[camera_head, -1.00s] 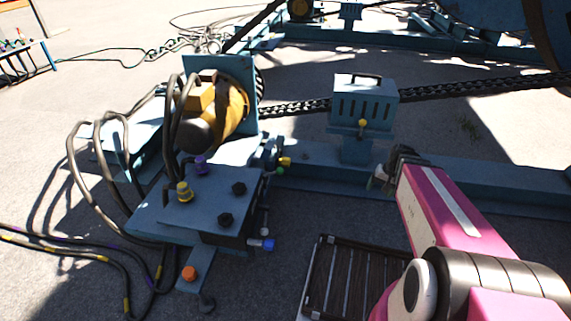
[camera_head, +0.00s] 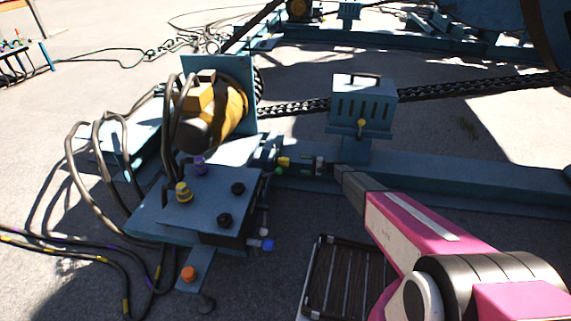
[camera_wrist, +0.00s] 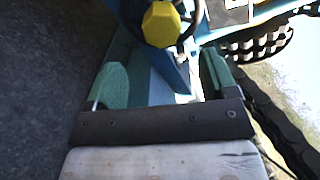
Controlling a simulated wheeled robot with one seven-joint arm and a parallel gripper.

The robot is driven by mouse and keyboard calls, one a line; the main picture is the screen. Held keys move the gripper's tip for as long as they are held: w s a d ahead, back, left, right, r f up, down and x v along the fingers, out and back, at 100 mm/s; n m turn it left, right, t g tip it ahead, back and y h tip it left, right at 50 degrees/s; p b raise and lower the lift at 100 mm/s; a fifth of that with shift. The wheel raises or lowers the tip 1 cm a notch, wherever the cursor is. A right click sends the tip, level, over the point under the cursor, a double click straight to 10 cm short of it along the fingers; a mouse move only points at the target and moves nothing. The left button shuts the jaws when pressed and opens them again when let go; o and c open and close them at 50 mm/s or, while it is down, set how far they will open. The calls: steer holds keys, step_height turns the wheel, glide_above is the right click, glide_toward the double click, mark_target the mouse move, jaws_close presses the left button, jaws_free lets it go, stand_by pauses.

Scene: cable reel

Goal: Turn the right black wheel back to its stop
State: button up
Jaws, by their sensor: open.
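A yellow faceted knob (camera_wrist: 160,24) is beyond the fingers, near the top middle.
A yellow-and-black motor (camera_head: 215,115) with thick hoses stands behind the valve block (camera_head: 165,215). A blue slotted box (camera_head: 362,105) stands behind my gripper. A heavy chain (camera_head: 430,90) runs to the right. A blue-tipped lever (camera_head: 266,244) juts out at the block's right side.

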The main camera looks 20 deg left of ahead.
mark_target(286, 162)
steer(key=a, duration=0.7)
steer(key=s+a, duration=0.1)
steer(key=a, duration=0.3)
steer(key=c, duration=1.2)
